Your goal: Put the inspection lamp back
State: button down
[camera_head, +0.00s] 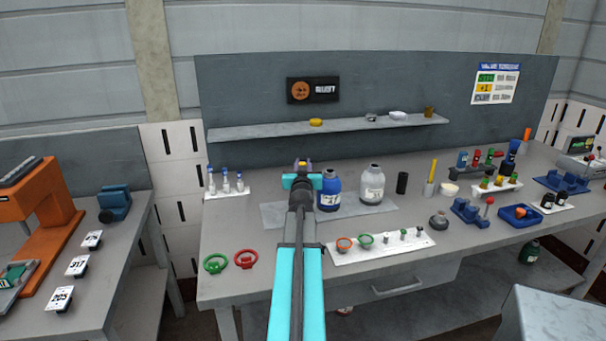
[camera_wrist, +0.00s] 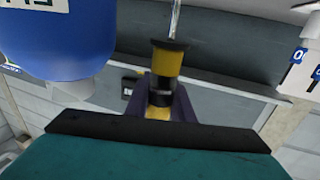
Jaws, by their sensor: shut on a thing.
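My gripper (camera_head: 303,165) is above the main bench, left of the blue bottle (camera_head: 328,191). In the wrist view its dark fingers (camera_wrist: 160,100) are shut on a yellow-and-black cylindrical thing (camera_wrist: 162,64) with a thin pale metal stem. I cannot tell for sure that this is the inspection lamp. In the head view only a small yellow bit of it shows above my gripper. The blue bottle also shows close by in the wrist view (camera_wrist: 60,40). No other thing is clearly the inspection lamp.
A white bottle (camera_head: 372,184) stands right of the blue one on a grey mat (camera_head: 280,214). Vials in a white rack (camera_head: 226,192) stand at left. A wall shelf (camera_head: 270,131) is behind. Red and green rings (camera_head: 246,259) lie at the front left.

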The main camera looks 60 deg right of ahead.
jog(key=shift+r, duration=0.1)
notch_tip(320, 180, up, 28)
jog(key=p, duration=0.4)
dwell(1.1)
dwell(0.6)
